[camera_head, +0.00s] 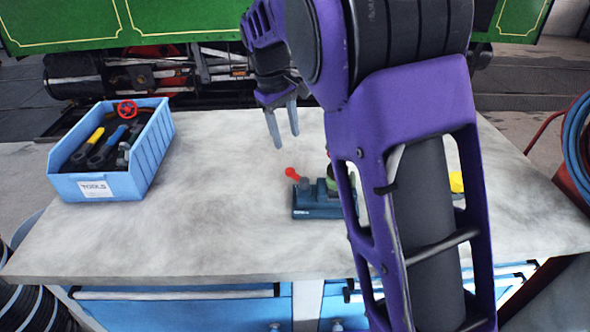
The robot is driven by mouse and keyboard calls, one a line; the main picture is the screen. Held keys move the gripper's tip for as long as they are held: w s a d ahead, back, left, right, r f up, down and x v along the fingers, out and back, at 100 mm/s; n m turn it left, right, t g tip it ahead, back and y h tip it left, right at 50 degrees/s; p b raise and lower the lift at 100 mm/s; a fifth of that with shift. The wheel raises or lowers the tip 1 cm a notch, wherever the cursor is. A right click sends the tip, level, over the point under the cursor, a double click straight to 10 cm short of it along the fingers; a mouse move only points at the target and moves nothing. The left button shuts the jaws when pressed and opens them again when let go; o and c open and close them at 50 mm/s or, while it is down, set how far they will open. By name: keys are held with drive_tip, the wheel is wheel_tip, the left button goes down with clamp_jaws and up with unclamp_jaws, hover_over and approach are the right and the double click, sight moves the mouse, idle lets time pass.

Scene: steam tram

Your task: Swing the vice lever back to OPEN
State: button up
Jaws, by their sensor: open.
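The small blue vice (314,202) stands on the grey workbench top, right of the middle. A lever with a red knob (291,172) sticks up at its left end, tilted left. Something round and greenish sits at the vice's right, partly hidden behind my purple arm, so I cannot tell whether it is clamped. No OPEN mark is readable. My gripper (283,125) hangs above and behind the vice, slightly left of the red knob. Its two grey fingers point down, apart, with nothing between them.
A blue crate (152,160) labelled TOOLS holds several tools at the bench's left. The bench top (205,235) between crate and vice is clear. A yellow thing (456,182) shows partly behind my arm. Coiled blue hoses (578,145) hang at the right edge. A green tram stands behind.

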sight(295, 174)
drive_tip(key=f, duration=0.4)
drive_tip(key=w+d+f+b, duration=0.1)
drive_tip(key=f, duration=0.3)
drive_tip(key=d+f, duration=0.1)
drive_tip(key=f, duration=0.3)
drive_tip(key=shift+w+f, duration=0.15)
drive_tip(key=shift+w, duration=0.15)
clamp_jaws()
